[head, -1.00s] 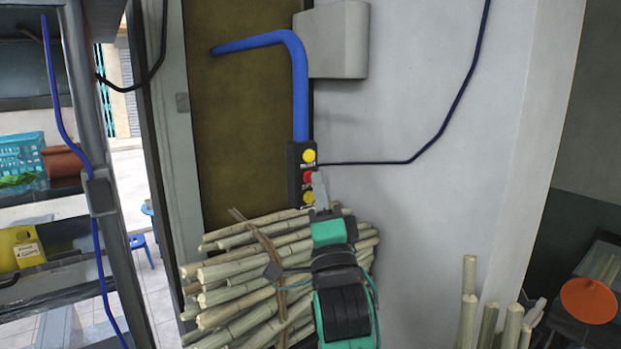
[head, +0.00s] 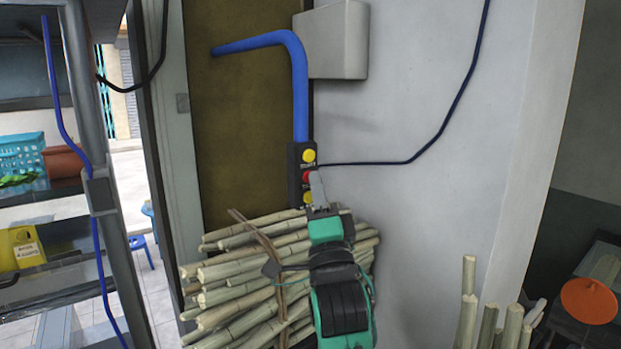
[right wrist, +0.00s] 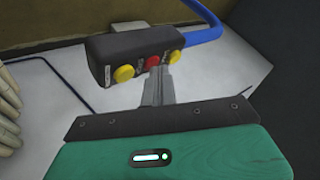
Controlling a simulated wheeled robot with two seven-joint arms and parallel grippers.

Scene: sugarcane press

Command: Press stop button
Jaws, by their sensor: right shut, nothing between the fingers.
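A black control box (head: 294,165) hangs from a blue pipe in front of the wall. It carries a red button (head: 306,176) between two yellow buttons, an upper one (head: 309,156) and a lower one (head: 308,197). The box also shows in the right wrist view (right wrist: 105,52), with the red button (right wrist: 153,62) in the middle. My right gripper (head: 316,178) is shut and empty, its fingertips at the red button's edge. In the right wrist view the fingertips (right wrist: 158,72) lie just below the red button; whether they touch it I cannot tell. My left gripper is not in view.
A tied bundle of cane (head: 250,270) is beside and behind my right gripper. A grey wall box (head: 338,40) is above, and a dark cable (head: 440,130) runs along the wall. More cane (head: 490,320) stands at lower right. A shelf is at left.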

